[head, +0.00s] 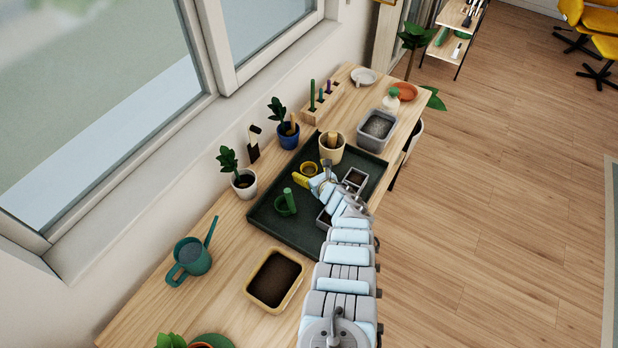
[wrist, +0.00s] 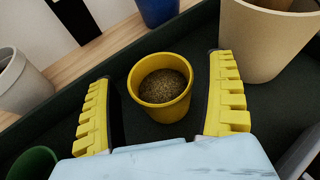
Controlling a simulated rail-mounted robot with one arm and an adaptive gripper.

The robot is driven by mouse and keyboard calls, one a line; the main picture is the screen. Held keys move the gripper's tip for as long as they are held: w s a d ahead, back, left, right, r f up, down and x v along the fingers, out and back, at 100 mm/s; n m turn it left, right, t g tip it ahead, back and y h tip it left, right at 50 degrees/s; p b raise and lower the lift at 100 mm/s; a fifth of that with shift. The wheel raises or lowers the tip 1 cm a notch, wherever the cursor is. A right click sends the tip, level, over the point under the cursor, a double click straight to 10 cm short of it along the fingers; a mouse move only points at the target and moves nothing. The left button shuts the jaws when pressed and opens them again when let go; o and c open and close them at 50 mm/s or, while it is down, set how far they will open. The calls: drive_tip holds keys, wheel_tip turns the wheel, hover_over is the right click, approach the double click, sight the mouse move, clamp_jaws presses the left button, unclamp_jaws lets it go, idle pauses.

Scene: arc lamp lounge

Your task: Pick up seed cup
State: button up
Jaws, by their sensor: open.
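The seed cup is a small yellow cup (wrist: 160,88) filled with brown grains. In the wrist view it stands upright on the dark tray, between and slightly beyond my two yellow fingers. My gripper (wrist: 163,95) is open, with one finger on each side of the cup and a visible gap on both sides. In the head view the cup (head: 309,169) shows on the green tray (head: 270,225), just beyond my gripper (head: 312,182). My arm hides part of the tray's near side.
A cream pot (head: 332,148) stands close to the cup on its right. A blue pot (head: 289,136) and a white pot (head: 244,184) stand behind the tray. A grey bin (head: 376,131) is farther right.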

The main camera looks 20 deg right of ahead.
drive_tip(key=shift+w+f, duration=0.15)
drive_tip(key=shift+w, duration=0.25)
drive_tip(key=c, duration=1.3)
wheel_tip(320, 180, up, 8)
drive_tip(key=p, duration=0.4)
drive_tip(key=shift+a+f+p, duration=0.1)
drive_tip(key=shift+p, duration=0.3)
drive_tip(key=shift+c, duration=0.2)
drive_tip(key=shift+r+p, duration=0.35)
drive_tip(key=shift+r, duration=0.8)
